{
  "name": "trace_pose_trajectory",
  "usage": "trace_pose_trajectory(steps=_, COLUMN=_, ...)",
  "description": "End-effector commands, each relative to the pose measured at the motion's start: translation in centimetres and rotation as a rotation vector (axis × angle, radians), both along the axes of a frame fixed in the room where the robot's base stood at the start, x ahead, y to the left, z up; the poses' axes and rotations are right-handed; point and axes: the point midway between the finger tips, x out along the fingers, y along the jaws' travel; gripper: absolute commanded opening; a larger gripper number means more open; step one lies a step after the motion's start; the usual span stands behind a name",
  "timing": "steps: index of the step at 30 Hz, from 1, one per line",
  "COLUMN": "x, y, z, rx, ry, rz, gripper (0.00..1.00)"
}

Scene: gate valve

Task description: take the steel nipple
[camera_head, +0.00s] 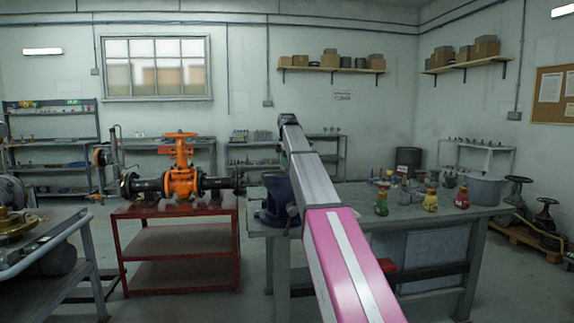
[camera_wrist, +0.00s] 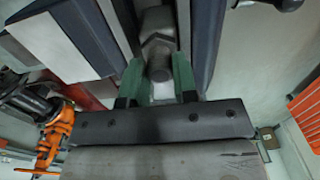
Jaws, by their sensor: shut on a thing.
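In the wrist view my gripper (camera_wrist: 157,82) has its two green finger pads closed on either side of a short grey metal piece, which looks like the steel nipple (camera_wrist: 159,66). The round end of the piece shows between the pads, and its other end is partly hidden. In the head view my arm reaches forward over the left end of the grey workbench (camera_head: 350,192), beside the blue vise (camera_head: 274,203). My gripper and the nipple are hidden behind the arm there.
An orange gate valve (camera_head: 181,180) in a dark pipe run sits on a red stand (camera_head: 170,212) to the left. Several small coloured valves, among them a green one (camera_head: 381,203), stand on the bench's right part. A grey tub (camera_head: 484,190) stands at the right.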

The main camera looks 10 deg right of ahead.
Motion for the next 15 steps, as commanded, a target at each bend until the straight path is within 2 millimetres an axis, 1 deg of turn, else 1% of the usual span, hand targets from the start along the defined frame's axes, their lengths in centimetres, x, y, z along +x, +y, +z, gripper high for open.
trace_pose_trajectory(steps=15, x=0.01, y=0.00, z=0.42, rx=0.000, ry=0.000, rz=0.000, gripper=0.00)
